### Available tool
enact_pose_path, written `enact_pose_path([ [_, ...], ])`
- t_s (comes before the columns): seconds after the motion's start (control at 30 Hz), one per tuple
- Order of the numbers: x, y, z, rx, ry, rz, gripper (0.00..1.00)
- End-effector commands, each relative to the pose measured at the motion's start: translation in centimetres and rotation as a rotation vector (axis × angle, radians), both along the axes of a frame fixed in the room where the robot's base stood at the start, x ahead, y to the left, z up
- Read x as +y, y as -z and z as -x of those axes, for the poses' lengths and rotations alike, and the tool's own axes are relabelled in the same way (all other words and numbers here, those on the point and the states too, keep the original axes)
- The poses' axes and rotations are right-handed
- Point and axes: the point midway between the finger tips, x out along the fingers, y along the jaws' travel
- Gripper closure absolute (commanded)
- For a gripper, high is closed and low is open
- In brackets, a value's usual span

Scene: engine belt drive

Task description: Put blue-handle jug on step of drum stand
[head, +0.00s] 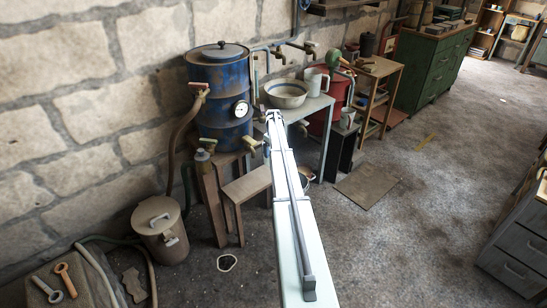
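A blue, rust-worn drum (219,75) with a gauge stands on a wooden stand (212,190) against the stone wall. A lower wooden step (247,184) juts from the stand's right side; its visible top looks bare. A pale jug (316,80) stands upright on the small table, right of a bowl. I cannot make out a blue handle on either. My gripper (273,117) is at the far end of my arm, in front of the bowl and right of the drum. Its fingers are too small to read.
The bowl (287,94) sits on the table (312,108). Brass taps (250,144) and a brown hose (183,125) crowd the drum. A lidded bin (160,228) stands lower left. A red drum (327,104) is behind the table. Floor at right is open.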

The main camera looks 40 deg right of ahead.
Motion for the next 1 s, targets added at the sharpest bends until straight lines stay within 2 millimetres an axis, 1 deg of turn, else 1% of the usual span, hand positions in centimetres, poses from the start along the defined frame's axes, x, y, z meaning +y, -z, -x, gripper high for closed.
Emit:
enact_pose_path([
  [0.03, 0.0, -1.0, 0.0, -0.001, 0.000, 0.001, 0.42],
  [0.1, 0.0, -2.0, 0.0, -0.001, 0.000, 0.001, 0.42],
  [0.2, 0.0, -3.2, 0.0, -0.001, 0.000, 0.000, 0.42],
  [0.3, 0.0, -3.6, 0.0, 0.000, 0.002, 0.000, 0.42],
  [0.43, 0.0, -3.6, 0.0, 0.001, 0.037, 0.000, 0.42],
  [0.63, 0.8, -3.7, 1.0, 0.001, 0.193, 0.000, 0.42],
  [0.77, 2.7, -4.1, 3.6, 0.000, 0.318, 0.000, 0.42],
  [0.93, 5.8, -5.0, 7.8, 0.000, 0.425, 0.000, 0.42],
  [1.0, 7.3, -5.9, 9.8, -0.001, 0.464, 0.000, 0.42],
])
